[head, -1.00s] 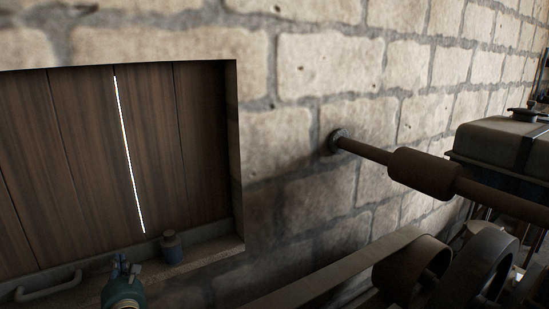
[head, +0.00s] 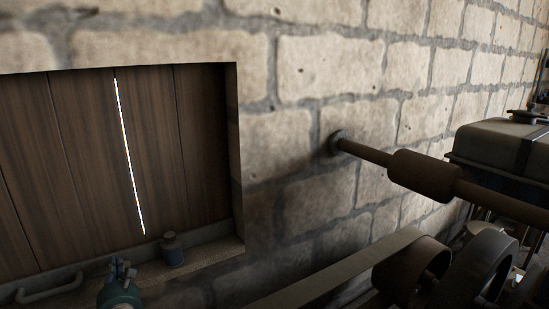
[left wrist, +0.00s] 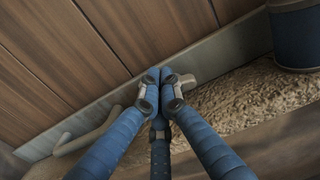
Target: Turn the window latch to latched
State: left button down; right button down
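The wooden window shutter (head: 150,130) sits in a recess at the left of the head view. A small pale metal piece, which looks like the window latch (left wrist: 188,83), sticks out just right of my fingertips on the grey frame strip in the left wrist view. My left gripper (head: 122,268) is at the window's lower edge; in the left wrist view its blue fingers (left wrist: 160,80) are drawn together, tips side by side against the latch area. The fingers hide part of the latch, and I cannot tell whether any of it is between them. My right gripper is not in view.
A bar handle (head: 48,288) lies left of my left gripper. A small dark jar (head: 172,249) stands on the sill close to the right. A shaft with a roller (head: 425,172) and belt wheels (head: 410,270) occupy the right side, before the stone wall.

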pick_arm(q)
jog(key=shift+s+a+r+p, duration=0.1)
jog(key=shift+r+p, duration=0.3)
jog(key=p+v, duration=0.1)
jog(key=v, duration=0.5)
jog(key=shift+p, duration=0.4)
